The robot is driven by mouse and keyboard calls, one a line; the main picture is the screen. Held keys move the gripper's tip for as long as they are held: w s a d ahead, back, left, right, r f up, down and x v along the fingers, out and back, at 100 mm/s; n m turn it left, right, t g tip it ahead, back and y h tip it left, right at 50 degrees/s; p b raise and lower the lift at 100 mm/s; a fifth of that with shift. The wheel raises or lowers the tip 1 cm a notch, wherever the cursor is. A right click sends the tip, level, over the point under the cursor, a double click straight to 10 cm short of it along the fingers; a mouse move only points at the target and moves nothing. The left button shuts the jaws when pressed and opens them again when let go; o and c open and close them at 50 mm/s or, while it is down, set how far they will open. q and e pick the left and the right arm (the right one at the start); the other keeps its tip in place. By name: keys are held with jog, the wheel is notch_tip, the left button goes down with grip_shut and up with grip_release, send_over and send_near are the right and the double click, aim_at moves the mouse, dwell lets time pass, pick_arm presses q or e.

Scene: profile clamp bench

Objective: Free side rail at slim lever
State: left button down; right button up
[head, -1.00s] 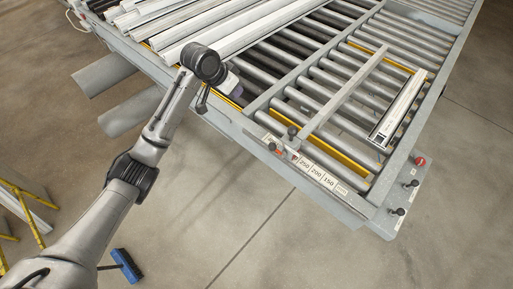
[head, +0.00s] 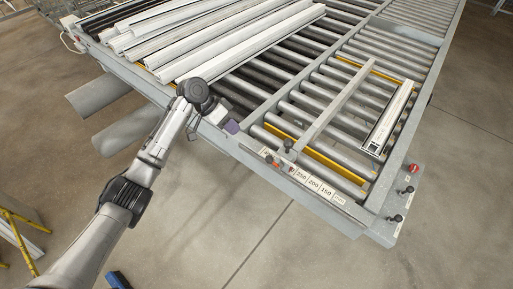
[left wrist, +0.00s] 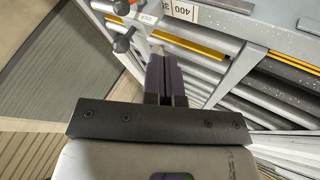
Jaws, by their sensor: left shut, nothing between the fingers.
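My left gripper (head: 232,127) is at the bench's near edge, left of the lever knobs. Its dark fingers are shut and empty, as the left wrist view shows (left wrist: 165,80). A straight grey bar, which looks like the side rail (head: 331,104), lies across the rollers. At its near end stands a lever with a dark knob (head: 288,143); a smaller orange-red knob (head: 269,158) is beside it. I cannot tell which lever is slim. My right gripper is not in view.
A white profile (head: 388,118) lies on the rollers right of the bar. Several long profiles (head: 240,45) are stacked at the back left. A scale strip (head: 314,187) runs along the front edge. Black knobs (head: 409,190) and a red button (head: 413,168) are at the right corner.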

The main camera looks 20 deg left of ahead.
aim_at(274, 163)
pick_arm(q)
jog(key=d+f+p, duration=0.2)
jog(key=d+f, duration=0.5)
jog(key=d, duration=0.2)
jog(key=shift+s+d+f+p, duration=0.2)
jog(key=shift+d+f+p, duration=0.1)
jog(key=shift+p, duration=0.1)
